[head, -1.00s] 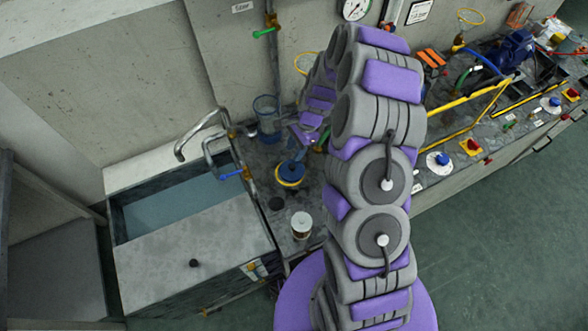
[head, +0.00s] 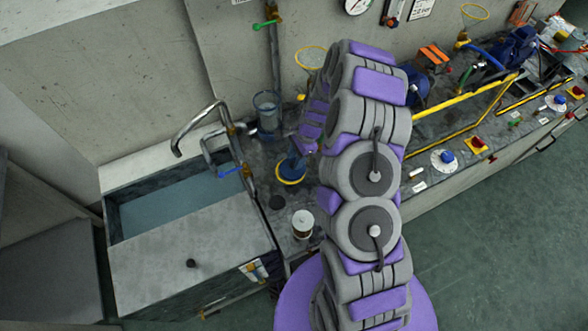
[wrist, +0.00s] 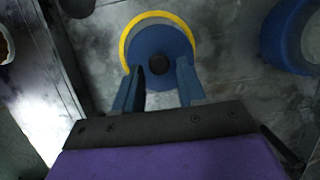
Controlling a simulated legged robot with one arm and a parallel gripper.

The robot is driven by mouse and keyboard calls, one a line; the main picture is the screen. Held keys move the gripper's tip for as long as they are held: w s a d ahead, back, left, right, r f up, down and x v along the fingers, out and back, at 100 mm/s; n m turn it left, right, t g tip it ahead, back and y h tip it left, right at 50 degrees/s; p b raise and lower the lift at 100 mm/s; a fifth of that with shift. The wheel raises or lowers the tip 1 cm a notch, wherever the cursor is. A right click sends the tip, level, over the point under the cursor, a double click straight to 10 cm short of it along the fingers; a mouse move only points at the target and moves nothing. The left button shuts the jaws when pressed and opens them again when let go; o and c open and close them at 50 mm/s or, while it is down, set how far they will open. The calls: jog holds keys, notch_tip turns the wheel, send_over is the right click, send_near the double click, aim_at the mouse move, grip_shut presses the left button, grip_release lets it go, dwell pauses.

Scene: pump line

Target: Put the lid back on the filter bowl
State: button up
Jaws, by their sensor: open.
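A round blue lid (head: 290,172) with a yellow ring around its edge is on the dark bench. The wrist view shows the lid (wrist: 155,38) with a black knob (wrist: 159,64) near its middle. My gripper (wrist: 158,66) is open, its blue fingers apart on either side of the knob; contact cannot be told. In the head view my gripper (head: 297,153) is over the lid, partly hiding it. A bluish open-topped vessel, seemingly the filter bowl (head: 267,112), stands behind the lid near the wall. It also shows at the right of the wrist view (wrist: 283,35).
A white-topped jar (head: 302,222) stands in front of the lid. The sink (head: 170,208) with bent taps (head: 205,140) is to the left. Pipes and a yellow rail (head: 450,110) run along the bench at right.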

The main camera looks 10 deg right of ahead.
jog(key=shift+a+f, duration=0.4)
jog(key=shift+a, duration=0.05)
jog(key=shift+d, duration=0.5)
jog(key=shift+s+a+p, duration=0.1)
jog(key=shift+a+p, duration=0.25)
jog(key=shift+d, duration=0.25)
jog(key=c, duration=0.4)
jog(key=shift+a, duration=0.1)
jog(key=shift+c, duration=1.4)
jog(key=shift+r+p, duration=0.6)
jog(key=shift+r+p, duration=2.25)
jog(key=shift+r, duration=0.75)
